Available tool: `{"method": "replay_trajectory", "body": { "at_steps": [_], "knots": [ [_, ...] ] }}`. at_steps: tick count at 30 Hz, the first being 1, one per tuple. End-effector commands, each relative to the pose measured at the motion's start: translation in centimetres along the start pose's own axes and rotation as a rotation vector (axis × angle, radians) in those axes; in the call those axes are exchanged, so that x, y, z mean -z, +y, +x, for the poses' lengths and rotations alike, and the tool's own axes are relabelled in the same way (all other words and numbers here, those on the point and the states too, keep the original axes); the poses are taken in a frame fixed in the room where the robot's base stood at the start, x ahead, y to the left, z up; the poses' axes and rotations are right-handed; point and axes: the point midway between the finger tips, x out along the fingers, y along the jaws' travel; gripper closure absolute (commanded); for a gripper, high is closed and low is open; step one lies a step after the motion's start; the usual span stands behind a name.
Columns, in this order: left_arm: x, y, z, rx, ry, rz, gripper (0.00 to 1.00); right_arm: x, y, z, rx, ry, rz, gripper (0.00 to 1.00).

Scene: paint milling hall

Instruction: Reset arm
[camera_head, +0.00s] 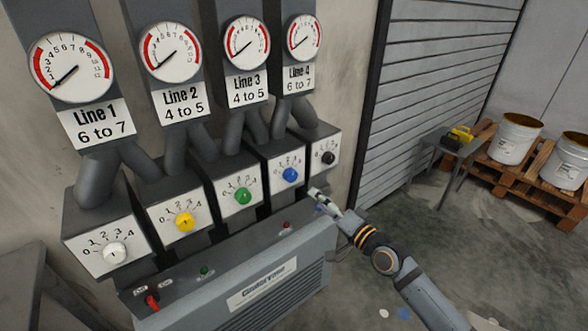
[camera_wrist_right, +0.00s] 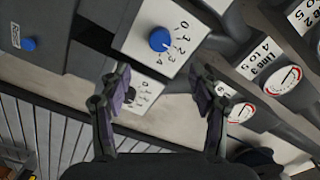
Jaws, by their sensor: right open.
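My right gripper (camera_head: 324,200) is at the right end of the grey control console (camera_head: 225,262), below the black knob (camera_head: 327,158). In the right wrist view it is open (camera_wrist_right: 156,86), with nothing between its fingers. The blue knob (camera_wrist_right: 160,39) shows beyond the fingertips there, and the black knob's panel (camera_wrist_right: 143,82) is partly behind the left finger. A round blue button (camera_wrist_right: 28,43) sits on the dark console at the upper left of that view. My left gripper is in neither view.
White (camera_head: 114,253), yellow (camera_head: 184,222), green (camera_head: 243,196) and blue (camera_head: 290,175) knobs line the console under several dial gauges (camera_head: 72,70). A red switch (camera_head: 152,302) sits at front left. Paint buckets (camera_head: 515,138) stand on a pallet (camera_head: 545,188) at right. Floor between is mostly clear.

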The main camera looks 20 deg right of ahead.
Motion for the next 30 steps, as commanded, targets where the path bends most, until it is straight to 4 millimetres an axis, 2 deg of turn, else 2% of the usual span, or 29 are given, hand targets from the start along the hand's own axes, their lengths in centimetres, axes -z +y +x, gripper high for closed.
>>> {"method": "replay_trajectory", "body": {
  "at_steps": [2,5,8,9,10,12,14,15,17,18,20,21,25,27,30],
  "knots": [
    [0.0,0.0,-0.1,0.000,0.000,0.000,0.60,0.0,0.3,0.0,-0.006,0.001,-0.002,0.37],
    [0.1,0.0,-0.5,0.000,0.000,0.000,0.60,0.0,3.1,-0.1,-0.067,0.008,-0.029,0.37],
    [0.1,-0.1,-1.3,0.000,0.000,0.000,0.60,-0.6,9.7,-0.9,-0.210,0.009,-0.099,0.37],
    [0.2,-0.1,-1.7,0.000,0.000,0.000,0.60,-1.3,13.0,-1.8,-0.283,0.000,-0.134,0.37],
    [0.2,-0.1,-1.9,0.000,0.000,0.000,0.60,-1.9,15.6,-2.5,-0.339,-0.011,-0.163,0.37],
    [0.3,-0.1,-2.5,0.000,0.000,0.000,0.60,-3.8,21.1,-4.8,-0.465,-0.053,-0.230,0.37],
    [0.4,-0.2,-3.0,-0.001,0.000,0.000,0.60,-5.9,25.5,-7.3,-0.566,-0.104,-0.287,0.37],
    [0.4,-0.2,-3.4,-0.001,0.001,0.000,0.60,-7.5,28.1,-9.1,-0.630,-0.145,-0.321,0.37],
    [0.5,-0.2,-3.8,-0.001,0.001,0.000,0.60,-10.1,31.7,-12.2,-0.720,-0.218,-0.372,0.37],
    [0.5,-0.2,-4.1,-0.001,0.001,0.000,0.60,-12.0,33.8,-14.5,-0.775,-0.273,-0.404,0.37],
    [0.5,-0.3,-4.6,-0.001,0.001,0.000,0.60,-15.1,36.5,-18.1,-0.849,-0.365,-0.448,0.37],
    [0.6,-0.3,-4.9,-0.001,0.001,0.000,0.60,-17.3,38.0,-20.7,-0.892,-0.431,-0.477,0.37],
    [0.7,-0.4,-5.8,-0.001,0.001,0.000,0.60,-24.5,40.9,-29.3,-0.996,-0.670,-0.557,0.37],
    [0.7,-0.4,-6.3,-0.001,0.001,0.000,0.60,-28.1,41.5,-33.7,-1.026,-0.800,-0.592,0.37],
    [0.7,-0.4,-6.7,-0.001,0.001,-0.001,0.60,-32.4,41.3,-39.0,-1.042,-0.961,-0.628,0.37]
  ]
}}
